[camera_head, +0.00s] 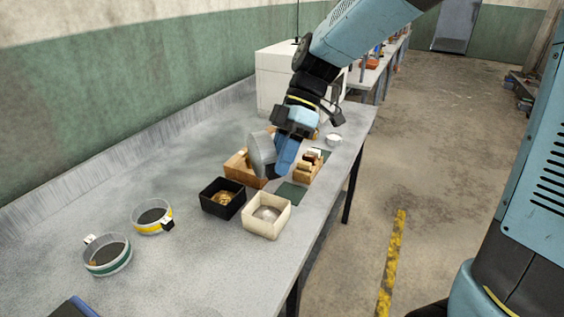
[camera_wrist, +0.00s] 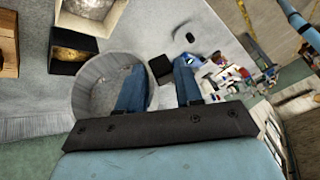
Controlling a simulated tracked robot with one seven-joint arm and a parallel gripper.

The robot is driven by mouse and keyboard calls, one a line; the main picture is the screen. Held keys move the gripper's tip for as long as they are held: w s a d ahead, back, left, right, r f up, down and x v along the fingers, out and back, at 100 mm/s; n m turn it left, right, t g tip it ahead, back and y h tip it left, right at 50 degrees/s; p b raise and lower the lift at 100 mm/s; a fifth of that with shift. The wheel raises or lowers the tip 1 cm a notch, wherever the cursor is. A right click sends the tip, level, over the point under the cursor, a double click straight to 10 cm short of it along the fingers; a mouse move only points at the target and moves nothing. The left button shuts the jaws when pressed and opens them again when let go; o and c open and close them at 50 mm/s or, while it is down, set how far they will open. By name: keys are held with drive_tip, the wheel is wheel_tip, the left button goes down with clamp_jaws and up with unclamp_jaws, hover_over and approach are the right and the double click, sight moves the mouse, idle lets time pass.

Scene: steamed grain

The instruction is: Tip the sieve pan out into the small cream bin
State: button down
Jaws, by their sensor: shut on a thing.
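My gripper (camera_head: 281,163) is shut on the sieve pan (camera_head: 260,152), a round grey pan with a plain wall. The pan is held above the table, turned up on its side, behind the bins. In the wrist view the pan (camera_wrist: 84,92) lies left of the fingers (camera_wrist: 160,70), and a small black block shows between the fingertips. I cannot tell whether anything is in the pan. The small cream bin (camera_head: 262,230) stands near the table's front edge with a pale, greyish heap inside. It also shows at the top of the wrist view (camera_wrist: 84,26).
A black bin (camera_head: 214,208) with golden grain stands left of the cream bin. A wooden tray (camera_head: 236,169) and a wooden rack (camera_head: 303,177) stand behind. Yellow-banded (camera_head: 151,230) and green-banded (camera_head: 106,268) sieves lie at left. The table between them and the bins is clear.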

wheel_tip(320, 180, up, 3)
drive_tip(key=m+t+h, duration=0.1)
drive_tip(key=t+h, duration=0.1)
drive_tip(key=h, duration=0.3)
drive_tip(key=t+h, duration=0.3)
drive_tip(key=h, duration=0.2)
drive_tip(key=m+t+h, duration=0.1)
drive_tip(key=t+h, duration=0.1)
drive_tip(key=h, duration=0.3)
drive_tip(key=shift+f+m+t+h, duration=0.15)
drive_tip(key=shift+m+t+h, duration=0.15)
drive_tip(key=shift+t+h, duration=0.1)
